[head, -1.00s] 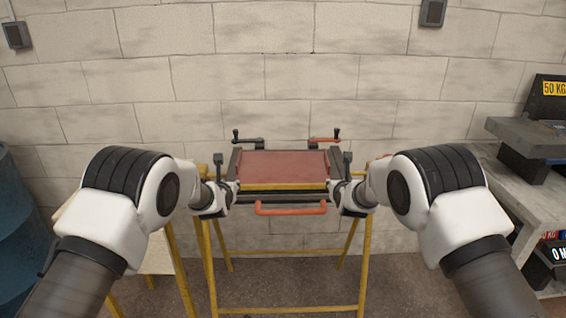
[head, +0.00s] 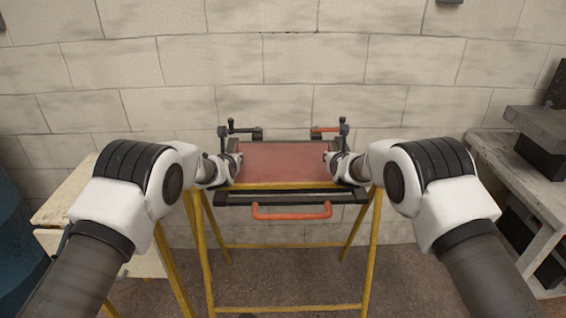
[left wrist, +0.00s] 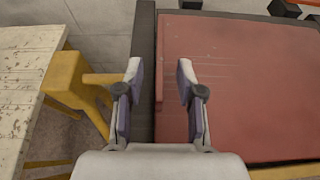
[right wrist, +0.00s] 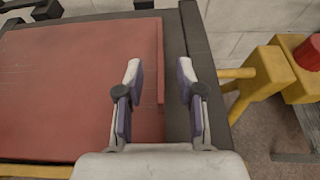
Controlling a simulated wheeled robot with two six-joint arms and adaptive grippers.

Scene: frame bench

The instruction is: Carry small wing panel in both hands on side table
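The small wing panel (head: 282,160) is a flat reddish-brown sheet lying on a yellow-legged frame between dark side rails. It also shows in the left wrist view (left wrist: 240,85) and the right wrist view (right wrist: 80,85). My left gripper (left wrist: 160,72) is open at the panel's left edge, one finger over the rail and one over the panel. My right gripper (right wrist: 160,72) is open in the same way at the right edge. Whether the fingers touch the panel is not clear. The side table (head: 75,195), with a worn pale top, stands left of the frame.
An orange handle (head: 290,212) sticks out at the frame's front. Dark and orange clamps (head: 326,130) stand at its back corners. A grey bench (head: 510,165) with heavy dark items is at right, a blue drum (head: 15,235) at left. A block wall closes the back.

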